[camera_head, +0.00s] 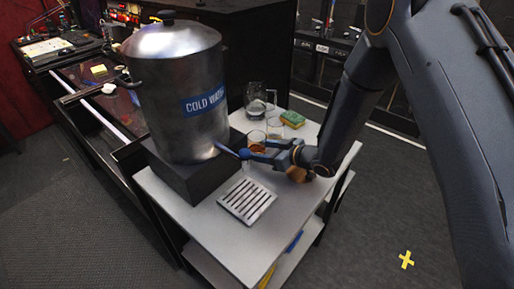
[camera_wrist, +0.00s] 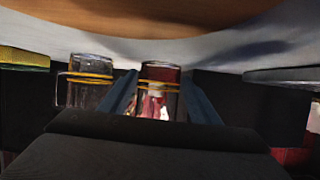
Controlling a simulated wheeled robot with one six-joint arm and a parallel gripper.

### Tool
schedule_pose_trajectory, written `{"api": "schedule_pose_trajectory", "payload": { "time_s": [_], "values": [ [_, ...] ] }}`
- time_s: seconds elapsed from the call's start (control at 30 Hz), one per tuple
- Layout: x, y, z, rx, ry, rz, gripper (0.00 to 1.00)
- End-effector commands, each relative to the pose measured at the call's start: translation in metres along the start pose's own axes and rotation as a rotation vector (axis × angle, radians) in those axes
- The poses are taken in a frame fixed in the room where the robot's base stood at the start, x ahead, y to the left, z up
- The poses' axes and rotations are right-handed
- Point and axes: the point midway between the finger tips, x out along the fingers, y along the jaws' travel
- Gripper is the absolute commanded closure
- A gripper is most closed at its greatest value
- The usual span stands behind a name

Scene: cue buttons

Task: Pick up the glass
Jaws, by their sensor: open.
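In the head view, two glasses with orange bands stand on the white cart (camera_head: 219,227), a nearer glass (camera_head: 256,138) and a farther glass (camera_head: 274,124). My gripper (camera_head: 256,149) is low over the cart beside the nearer glass, its blue fingers spread and partly covering it. The wrist view looks upside down. There, one glass (camera_wrist: 158,76) shows between my two fingers, with a gap on each side. The other glass (camera_wrist: 86,84) is left of the fingers. I cannot tell how far the fingertips reach along the near glass.
A metal "COLD WATER" dispenser (camera_head: 172,75) stands on a dark base at left. A slatted drip tray (camera_head: 247,201) lies in front. A glass pitcher (camera_head: 258,101) and a green-yellow sponge (camera_head: 292,119) are behind the glasses. A brown round object (camera_head: 297,174) sits under my wrist.

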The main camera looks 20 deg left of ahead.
Motion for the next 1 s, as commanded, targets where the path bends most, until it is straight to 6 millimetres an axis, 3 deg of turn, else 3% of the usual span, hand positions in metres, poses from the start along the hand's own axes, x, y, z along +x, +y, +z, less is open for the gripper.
{"api": "schedule_pose_trajectory", "payload": {
  "time_s": [0.03,0.23,0.67,1.0],
  "values": [
    [0.000,0.000,0.000,0.000,0.000,0.000,0.47],
    [0.000,0.000,0.000,0.000,0.000,0.000,0.80],
    [-0.001,0.001,-0.003,-0.001,0.002,0.001,0.81],
    [-0.009,0.000,-0.023,-0.003,0.003,0.001,0.81]
  ]
}}
